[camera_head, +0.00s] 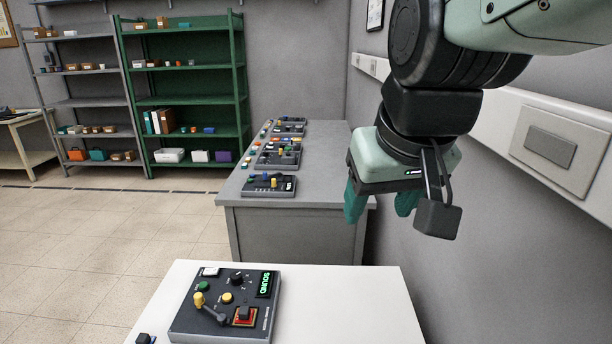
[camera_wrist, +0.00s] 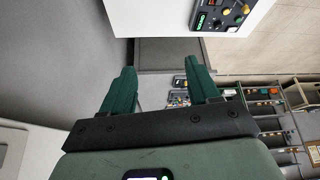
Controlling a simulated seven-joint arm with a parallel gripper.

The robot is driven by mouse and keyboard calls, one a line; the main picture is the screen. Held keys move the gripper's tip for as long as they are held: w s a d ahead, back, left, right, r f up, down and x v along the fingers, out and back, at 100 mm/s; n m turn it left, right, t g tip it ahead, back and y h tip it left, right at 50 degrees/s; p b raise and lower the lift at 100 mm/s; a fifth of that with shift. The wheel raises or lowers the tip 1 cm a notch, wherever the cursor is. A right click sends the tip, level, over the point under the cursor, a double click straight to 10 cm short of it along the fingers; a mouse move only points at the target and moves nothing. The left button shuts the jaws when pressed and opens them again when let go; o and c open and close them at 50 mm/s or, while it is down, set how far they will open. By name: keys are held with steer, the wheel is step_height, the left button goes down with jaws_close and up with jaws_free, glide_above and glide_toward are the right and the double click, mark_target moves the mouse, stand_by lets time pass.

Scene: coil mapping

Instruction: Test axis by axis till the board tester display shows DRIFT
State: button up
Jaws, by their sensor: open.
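The board tester (camera_head: 225,305) is a dark box on the white table in the head view, with a lever with a yellow knob, green and yellow buttons, a black dial, a white piece at its back corner and a red-framed black switch. Its green display (camera_head: 265,284) reads SOUND. The tester also shows at the top of the wrist view (camera_wrist: 226,14). My gripper (camera_head: 382,205) hangs in the air to the right of and above the tester, touching nothing. In the wrist view its two green fingers (camera_wrist: 163,95) are apart with nothing between them.
The white table (camera_head: 350,300) is bare to the right of the tester. A small dark object (camera_head: 145,339) sits at its front left. A grey bench (camera_head: 325,175) behind carries several similar devices. A grey wall with a trunking box (camera_head: 565,150) stands close on the right. Shelves (camera_head: 190,90) stand far back left.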

steer(key=w+a+f+n, duration=0.1)
steer(key=w+a+f, duration=0.1)
steer(key=w+a, duration=0.3)
steer(key=w+a+f+n, duration=0.1)
steer(key=w+a+f, duration=0.1)
steer(key=w, duration=0.5)
steer(key=n+g+y, duration=0.2)
steer(key=n, duration=0.3)
glide_above(236, 275)
steer(key=s+d, duration=0.3)
step_height(236, 275, down, 26)
steer(key=x, duration=1.1)
steer(key=shift+s+f, duration=0.1)
steer(key=shift+s, duration=0.2)
steer(key=c, duration=1)
steer(key=shift+m, duration=0.3)
steer(key=shift+c, duration=0.2)
